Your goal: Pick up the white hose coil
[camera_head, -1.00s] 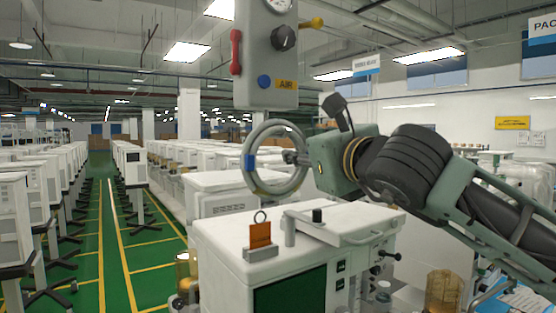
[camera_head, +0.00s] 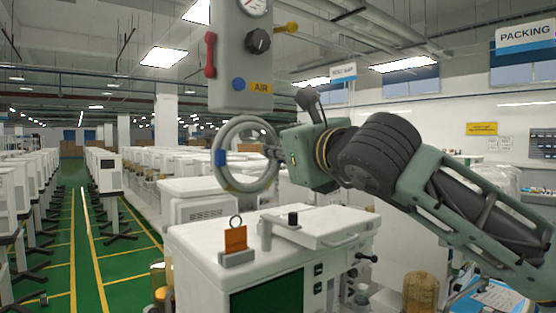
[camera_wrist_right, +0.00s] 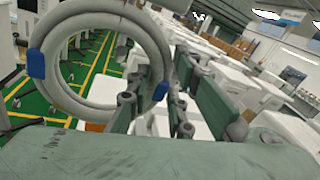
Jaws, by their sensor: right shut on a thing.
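The white hose coil (camera_head: 222,172) is a pale grey-white ring with a blue band on its left side. My right gripper (camera_head: 272,152) is shut on the right side of the coil and holds it upright in the air, above the white cart (camera_head: 200,250). In the right wrist view the coil (camera_wrist_right: 45,95) fills the left half, with blue bands showing, and its right side lies between the fingers of my right gripper (camera_wrist_right: 158,92). The left gripper is in neither view.
A grey panel (camera_head: 228,90) with a gauge, knob and AIR label hangs just above the coil. An orange tag (camera_head: 236,238) with a ring stands on the cart top. A brown jar (camera_head: 420,292) is at lower right. A green aisle runs at left.

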